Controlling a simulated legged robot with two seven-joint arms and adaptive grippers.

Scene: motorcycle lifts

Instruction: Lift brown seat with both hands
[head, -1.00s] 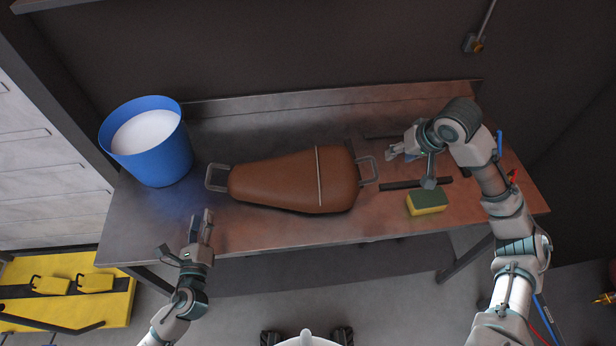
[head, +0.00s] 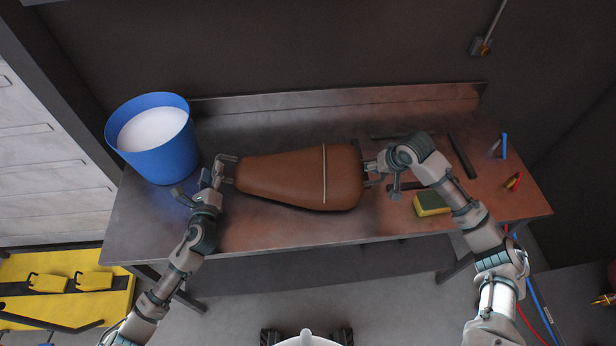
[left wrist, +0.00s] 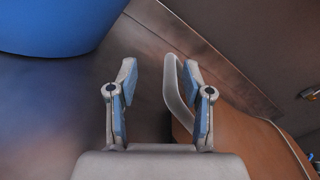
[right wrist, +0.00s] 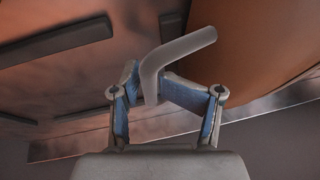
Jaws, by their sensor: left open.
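The brown seat (head: 290,178) lies flat on the metal workbench (head: 285,232), with a grey loop handle at each end. My left gripper (head: 198,180) is open at the seat's left handle (head: 230,158). In the left wrist view, the loop handle (left wrist: 177,90) lies between my spread fingers (left wrist: 158,78), close to the right finger. My right gripper (head: 376,166) is at the seat's right handle. In the right wrist view, its fingers (right wrist: 150,80) are bent inward around the grey handle bar (right wrist: 180,52). The seat's brown side (right wrist: 255,45) shows beyond it.
A blue bucket (head: 165,162) with white contents stands at the bench's left end, close to my left gripper. A yellow-green sponge (head: 431,204) lies below my right forearm. Dark bars (head: 462,156) and small tools lie on the right. The wall rises behind the bench.

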